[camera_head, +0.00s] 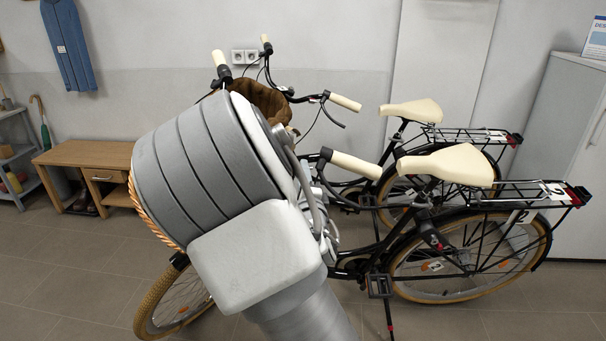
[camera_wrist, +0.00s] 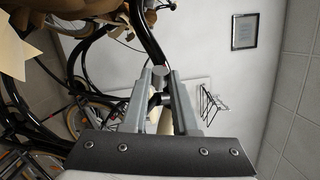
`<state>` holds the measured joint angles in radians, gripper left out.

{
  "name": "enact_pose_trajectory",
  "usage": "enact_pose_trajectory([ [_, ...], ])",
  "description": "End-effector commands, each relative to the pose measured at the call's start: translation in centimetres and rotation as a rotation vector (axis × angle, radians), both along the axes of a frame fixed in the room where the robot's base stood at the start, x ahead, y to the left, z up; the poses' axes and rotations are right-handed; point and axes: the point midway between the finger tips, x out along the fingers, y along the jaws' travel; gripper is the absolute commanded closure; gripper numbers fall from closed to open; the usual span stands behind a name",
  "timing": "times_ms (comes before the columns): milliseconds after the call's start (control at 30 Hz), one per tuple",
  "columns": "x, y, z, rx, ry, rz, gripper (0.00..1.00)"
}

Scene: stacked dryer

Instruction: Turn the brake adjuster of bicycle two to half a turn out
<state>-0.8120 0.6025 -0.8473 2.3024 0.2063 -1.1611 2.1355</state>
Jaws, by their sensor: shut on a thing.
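The near bicycle (camera_head: 465,215) is black with a cream saddle and carries a tag with a "2" at its rear rack. Its cream handlebar grip (camera_head: 355,165) shows to the right of my arm; much of its front is hidden behind my arm. In the wrist view, my gripper (camera_wrist: 159,78) has its two grey fingers closed on a small grey round knob, the brake adjuster (camera_wrist: 158,73), beside a black tube (camera_wrist: 146,35). The knob's turn position cannot be read. In the head view my fingers are hidden behind my arm.
A second bicycle with a cream saddle (camera_head: 411,111) stands close behind. A wooden bench (camera_head: 85,155) is at the left, and a grey cabinet (camera_head: 565,130) at the right. A wall socket (camera_head: 245,56) is behind. The tiled floor at the lower left is clear.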

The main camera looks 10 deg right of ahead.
Motion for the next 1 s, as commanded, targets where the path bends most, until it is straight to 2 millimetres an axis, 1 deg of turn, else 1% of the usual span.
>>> enact_pose_trajectory([
  [467, 0.00, -0.09, -0.05, 0.001, 0.022, 0.004, 1.00],
  [1000, 0.00, -0.16, 0.49, -0.022, 0.139, 0.028, 1.00],
])
